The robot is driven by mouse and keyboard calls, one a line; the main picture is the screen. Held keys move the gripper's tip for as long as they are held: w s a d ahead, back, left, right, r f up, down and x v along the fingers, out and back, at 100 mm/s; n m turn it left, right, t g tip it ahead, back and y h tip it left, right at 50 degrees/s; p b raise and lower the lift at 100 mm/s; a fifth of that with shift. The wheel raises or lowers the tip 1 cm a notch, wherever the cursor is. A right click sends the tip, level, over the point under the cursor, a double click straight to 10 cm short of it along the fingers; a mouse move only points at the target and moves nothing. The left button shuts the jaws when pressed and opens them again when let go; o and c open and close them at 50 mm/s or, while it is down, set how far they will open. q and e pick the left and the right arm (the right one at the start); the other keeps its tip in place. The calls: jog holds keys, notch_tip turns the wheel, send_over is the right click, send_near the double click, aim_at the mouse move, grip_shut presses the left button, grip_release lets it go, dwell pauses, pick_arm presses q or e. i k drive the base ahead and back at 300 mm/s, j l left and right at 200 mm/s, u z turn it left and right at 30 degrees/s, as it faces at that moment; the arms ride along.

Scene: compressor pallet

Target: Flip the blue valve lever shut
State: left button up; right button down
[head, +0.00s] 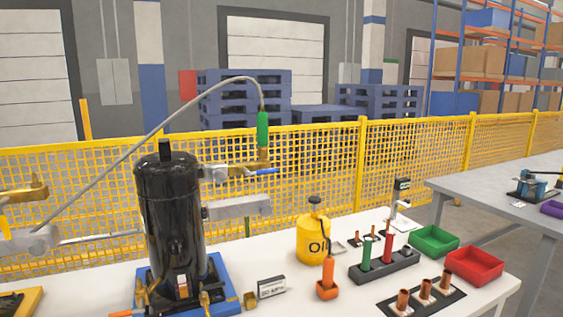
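The blue valve lever (265,171) lies close to level and points right from a brass valve (247,169). The valve hangs in the air just right of the black compressor (169,215). A green hose end (262,130) stands upright above the valve. A grey hose (160,122) arcs from it over the compressor to the left.
The compressor stands on a blue pallet (229,284) on the white table. A yellow oil can (312,238), an orange-handled tool (328,275), a black tool holder (384,268) and green (434,240) and red (475,265) bins stand right. A yellow mesh fence (415,150) is behind.

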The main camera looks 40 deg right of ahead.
aim_at(247, 174)
jog(key=l, duration=0.7)
jog(key=k+l, duration=0.15)
jog(key=l, duration=0.55)
